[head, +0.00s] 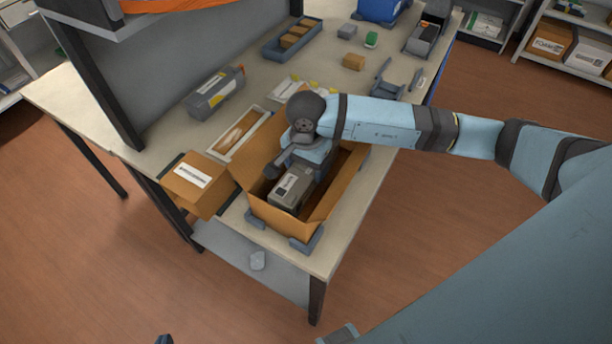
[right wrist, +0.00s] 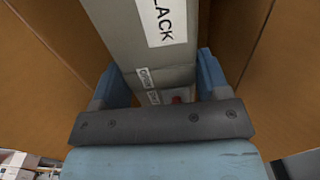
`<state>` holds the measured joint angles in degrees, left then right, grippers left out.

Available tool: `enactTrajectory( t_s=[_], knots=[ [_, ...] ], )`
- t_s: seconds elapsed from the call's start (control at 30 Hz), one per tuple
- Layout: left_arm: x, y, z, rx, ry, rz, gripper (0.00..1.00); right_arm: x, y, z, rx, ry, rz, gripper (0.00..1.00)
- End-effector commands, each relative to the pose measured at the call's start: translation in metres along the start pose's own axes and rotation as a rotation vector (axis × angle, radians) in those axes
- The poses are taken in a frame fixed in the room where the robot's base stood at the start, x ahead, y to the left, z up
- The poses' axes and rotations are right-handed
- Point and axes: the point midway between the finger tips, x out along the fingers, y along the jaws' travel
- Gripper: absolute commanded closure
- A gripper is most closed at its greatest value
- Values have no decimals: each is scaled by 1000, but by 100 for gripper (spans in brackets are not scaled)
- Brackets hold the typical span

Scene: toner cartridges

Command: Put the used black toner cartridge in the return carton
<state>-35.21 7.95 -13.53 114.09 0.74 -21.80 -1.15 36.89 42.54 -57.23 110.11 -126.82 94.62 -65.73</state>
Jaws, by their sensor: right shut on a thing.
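The grey toner cartridge (head: 289,194) is low inside the open return carton (head: 278,218), between its walls. In the right wrist view the cartridge (right wrist: 150,50) carries a white label ending in "LACK". My right gripper (right wrist: 161,85) is shut on it, one blue finger on each side; in the head view this gripper (head: 306,176) reaches down into the carton. I cannot see whether the cartridge touches the carton floor. Only a small dark piece at the bottom edge of the head view may be my left gripper (head: 165,340); its jaws are not clear.
A closed box (head: 200,180) stands left of the carton. Behind are a shallow tray (head: 240,132) and another grey cartridge with yellow marks (head: 216,93). A grey bin with small boxes (head: 291,40) is further back. Carton flaps stand open around my gripper.

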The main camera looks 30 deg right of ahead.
Motion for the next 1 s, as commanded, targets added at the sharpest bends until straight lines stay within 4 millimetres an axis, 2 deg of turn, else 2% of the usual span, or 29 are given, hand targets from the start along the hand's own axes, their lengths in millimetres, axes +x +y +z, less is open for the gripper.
enactTrajectory(
  t_s=[0.17, 0.43, 0.83, 0.87, 0.93, 1.0],
  knots=[
    [0, 0, -1, 1, 1, -1, 100, 11, -1, 0, 1, 0, -2, 67],
    [-2, -1, -4, 2, 4, -1, 100, 47, 0, 0, 1, -1, 0, 67],
    [1, -1, -2, -1, 7, -1, 100, 55, -1, 0, 0, 1, -3, 67],
    [0, -1, -3, -1, 6, -1, 100, 54, 0, 0, 0, 1, -1, 24],
    [-1, -1, -4, -1, 6, -1, 100, 53, 0, 0, 0, 1, -1, 8],
    [-1, -1, -4, -1, 6, -1, 100, 53, 0, 0, 0, 1, -1, 5]
  ],
)
